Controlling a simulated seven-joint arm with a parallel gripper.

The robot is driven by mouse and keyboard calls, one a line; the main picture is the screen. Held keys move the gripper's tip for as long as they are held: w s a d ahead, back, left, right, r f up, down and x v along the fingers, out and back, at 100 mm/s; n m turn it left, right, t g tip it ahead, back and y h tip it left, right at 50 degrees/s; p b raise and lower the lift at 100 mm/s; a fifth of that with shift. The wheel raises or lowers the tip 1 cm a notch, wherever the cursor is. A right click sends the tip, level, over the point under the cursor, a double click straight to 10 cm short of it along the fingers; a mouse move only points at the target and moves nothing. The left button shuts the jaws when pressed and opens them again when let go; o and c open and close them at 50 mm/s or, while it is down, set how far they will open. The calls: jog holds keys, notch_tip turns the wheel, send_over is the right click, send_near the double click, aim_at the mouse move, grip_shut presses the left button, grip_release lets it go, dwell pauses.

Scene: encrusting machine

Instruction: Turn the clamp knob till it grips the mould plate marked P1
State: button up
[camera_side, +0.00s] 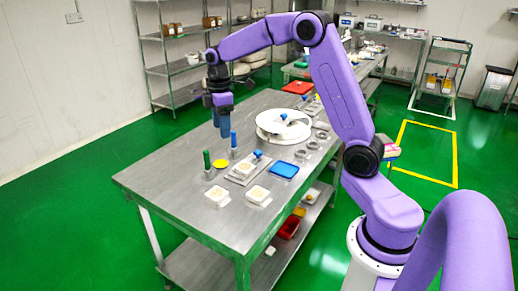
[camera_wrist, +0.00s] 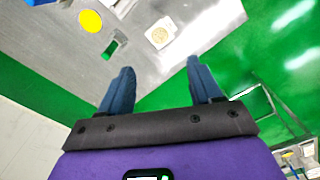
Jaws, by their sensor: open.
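My gripper (camera_side: 222,132) hangs over the steel table, its blue fingers pointing down, apart and empty. In the wrist view its fingers (camera_wrist: 160,66) are spread with only table and floor between them. A small blue knob (camera_side: 257,154), which looks like the clamp knob, sits at a flat pale plate (camera_side: 241,172) on the table, to the right of and below my gripper in the side view. Two white square blocks with round tan faces, one left (camera_side: 215,196) and one right (camera_side: 258,195), lie nearer the front. One white block (camera_wrist: 161,34) shows in the wrist view. No P1 mark is readable.
A yellow disc (camera_side: 220,164), a blue tray (camera_side: 284,169), a white round machine part (camera_side: 268,127) and metal rings (camera_side: 312,145) also lie on the table (camera_side: 165,175). Its left end is clear.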

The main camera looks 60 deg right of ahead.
jog(key=w+d+f, duration=0.1)
jog(key=w+d, duration=0.1)
jog(key=d, duration=0.5)
jog(key=w+d+f, duration=0.1)
jog(key=w+d, duration=0.1)
jog(key=d, duration=0.4)
send_near(259, 151)
jog(key=shift+m, duration=0.3)
notch_tip(259, 151, down, 8)
jog(key=shift+f, duration=0.15)
jog(key=c, duration=1)
